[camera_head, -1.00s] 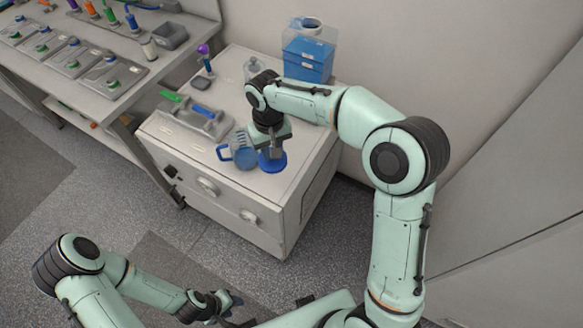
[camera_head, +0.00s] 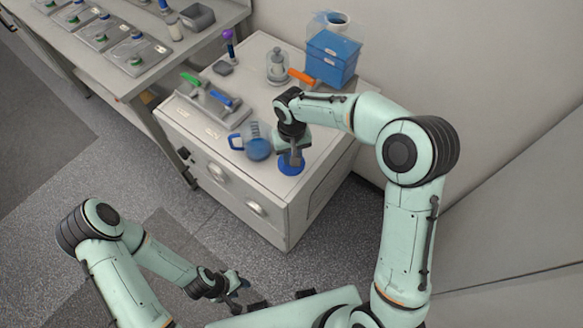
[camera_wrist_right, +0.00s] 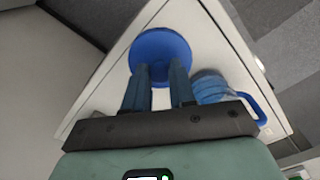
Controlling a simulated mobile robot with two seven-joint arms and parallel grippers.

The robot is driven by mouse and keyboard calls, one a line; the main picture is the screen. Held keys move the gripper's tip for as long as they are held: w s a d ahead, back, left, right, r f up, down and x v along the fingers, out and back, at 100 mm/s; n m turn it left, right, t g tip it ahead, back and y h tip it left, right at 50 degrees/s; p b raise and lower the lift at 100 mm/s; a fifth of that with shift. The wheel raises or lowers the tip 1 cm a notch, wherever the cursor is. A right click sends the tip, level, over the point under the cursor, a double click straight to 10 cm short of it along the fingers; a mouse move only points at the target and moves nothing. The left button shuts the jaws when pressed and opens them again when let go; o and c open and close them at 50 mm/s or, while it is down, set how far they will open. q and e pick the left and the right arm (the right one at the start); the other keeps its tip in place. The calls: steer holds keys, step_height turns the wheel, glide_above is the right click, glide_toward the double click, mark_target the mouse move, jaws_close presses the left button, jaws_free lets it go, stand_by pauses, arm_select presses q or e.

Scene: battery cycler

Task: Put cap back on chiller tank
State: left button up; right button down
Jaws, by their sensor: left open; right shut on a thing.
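The cap is a flat blue disc (camera_head: 291,169) over the front right part of the white cabinet top (camera_head: 262,185). My right gripper (camera_head: 292,157) is above it, pointing down and shut on it. The right wrist view shows the cap (camera_wrist_right: 160,45) at the tips of the close-set fingers (camera_wrist_right: 161,74). I cannot tell whether the cap touches the surface, and any opening under it is hidden. The white cabinet appears to be the chiller, but I cannot pick out its tank for sure. My left gripper (camera_head: 238,286) is open and empty, low in front of the cabinet.
A blue jug (camera_head: 257,148) stands just left of the cap; it also shows in the right wrist view (camera_wrist_right: 215,88). A clear jar (camera_head: 279,67), an orange-handled item (camera_head: 302,76) and a blue box (camera_head: 331,60) are behind. A bench (camera_head: 120,75) stands left.

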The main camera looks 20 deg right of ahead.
steer(key=shift+w+f, duration=0.1)
steer(key=shift+f, duration=3.7)
steer(key=shift+f, duration=0.1)
steer(key=c, duration=0.9)
jaws_free()
steer(key=shift+c, duration=0.2)
step_height(320, 180, up, 12)
steer(key=shift+r, duration=0.15)
